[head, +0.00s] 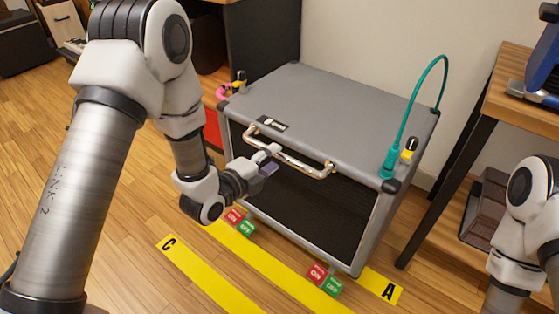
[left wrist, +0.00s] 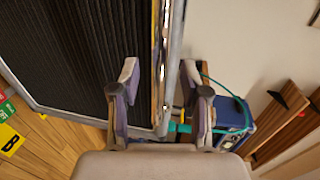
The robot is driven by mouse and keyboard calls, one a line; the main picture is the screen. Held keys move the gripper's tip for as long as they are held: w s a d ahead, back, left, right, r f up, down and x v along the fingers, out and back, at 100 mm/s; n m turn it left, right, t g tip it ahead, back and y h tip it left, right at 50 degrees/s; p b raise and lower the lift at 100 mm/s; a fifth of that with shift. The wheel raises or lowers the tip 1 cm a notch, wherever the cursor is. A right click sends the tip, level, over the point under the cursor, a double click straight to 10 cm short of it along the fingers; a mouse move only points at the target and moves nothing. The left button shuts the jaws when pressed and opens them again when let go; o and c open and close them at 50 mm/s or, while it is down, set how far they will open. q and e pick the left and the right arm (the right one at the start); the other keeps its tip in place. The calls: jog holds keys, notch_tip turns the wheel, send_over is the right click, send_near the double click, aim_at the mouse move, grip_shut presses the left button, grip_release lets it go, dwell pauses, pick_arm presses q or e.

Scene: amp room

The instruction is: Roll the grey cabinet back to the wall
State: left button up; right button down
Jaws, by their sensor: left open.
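The grey cabinet (head: 330,105) stands upright with its dark mesh front (head: 300,200) facing me. A chrome bar handle (head: 290,161) runs along its upper front edge. My left gripper (head: 268,161) is at the left part of this handle. In the left wrist view, its two fingers are apart, with the handle (left wrist: 158,55) running between them. I cannot tell if either finger touches it. Red and green ON/OFF tags (head: 240,221) sit at the cabinet's lower front corners. My right arm shows at the right edge, but its gripper is out of frame.
A pale wall (head: 390,40) rises behind the cabinet. Yellow floor strips (head: 215,275) marked A and C lie in front of it. A teal cable (head: 415,95) arches from its right front corner. A wooden table (head: 520,110) stands close on the right; a dark unit (head: 265,40) stands behind left.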

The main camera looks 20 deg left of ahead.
aim_at(276, 156)
pick_arm(q)
jog(key=x, duration=0.3)
jog(key=shift+w+b, duration=0.2)
jog(key=shift+b, duration=0.1)
grip_shut()
pick_arm(e)
jog(key=shift+f, duration=0.55)
pick_arm(q)
jog(key=shift+d, duration=0.1)
